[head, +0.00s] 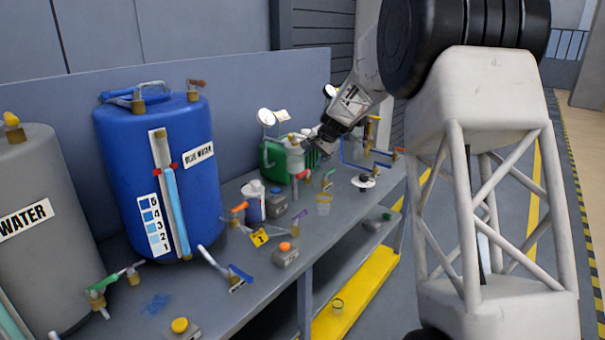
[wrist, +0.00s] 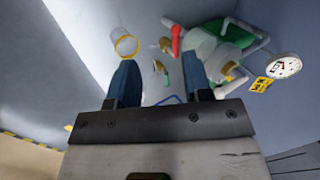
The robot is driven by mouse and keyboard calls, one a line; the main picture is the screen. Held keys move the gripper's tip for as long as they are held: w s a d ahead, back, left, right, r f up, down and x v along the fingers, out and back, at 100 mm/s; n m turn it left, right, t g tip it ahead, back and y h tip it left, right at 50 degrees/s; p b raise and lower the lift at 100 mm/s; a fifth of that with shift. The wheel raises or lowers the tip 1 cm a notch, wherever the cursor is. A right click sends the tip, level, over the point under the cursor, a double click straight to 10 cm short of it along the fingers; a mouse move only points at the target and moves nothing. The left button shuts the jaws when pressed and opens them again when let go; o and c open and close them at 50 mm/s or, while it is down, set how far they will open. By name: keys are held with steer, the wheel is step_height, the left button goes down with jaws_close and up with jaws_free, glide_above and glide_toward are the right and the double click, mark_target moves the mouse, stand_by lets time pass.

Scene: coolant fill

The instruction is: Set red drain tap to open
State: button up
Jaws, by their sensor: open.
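A small red handle (head: 301,174), which looks like the red drain tap, shows low at the front of the green tank (head: 274,158). In the wrist view a red bent handle (wrist: 177,40) stands beside the green tank (wrist: 208,48), beyond my fingertips and nearer the right one. The tap's exact setting is too small to read. My gripper (wrist: 158,75) is open with nothing between its blue fingers. In the head view my gripper (head: 318,146) hangs close to the tank's right side, above the bench, and partly hides that area.
A clear yellow-rimmed cup (head: 324,205) stands on the bench (head: 205,290) near the front edge. A green-handled tap (head: 328,176) is close to the tank. A round gauge (wrist: 283,66) sits beside the tank. A blue barrel (head: 115,165) and grey barrel (head: 30,255) stand left.

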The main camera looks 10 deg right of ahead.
steer(key=m, duration=0.1)
glide_toward(301, 174)
steer(key=f, duration=0.1)
steer(key=shift+w+f, duration=0.1)
steer(key=shift+w, duration=0.1)
steer(key=shift+x, duration=3.85)
steer(key=shift+a, duration=0.1)
steer(key=shift+c, duration=0.3)
jaws_close()
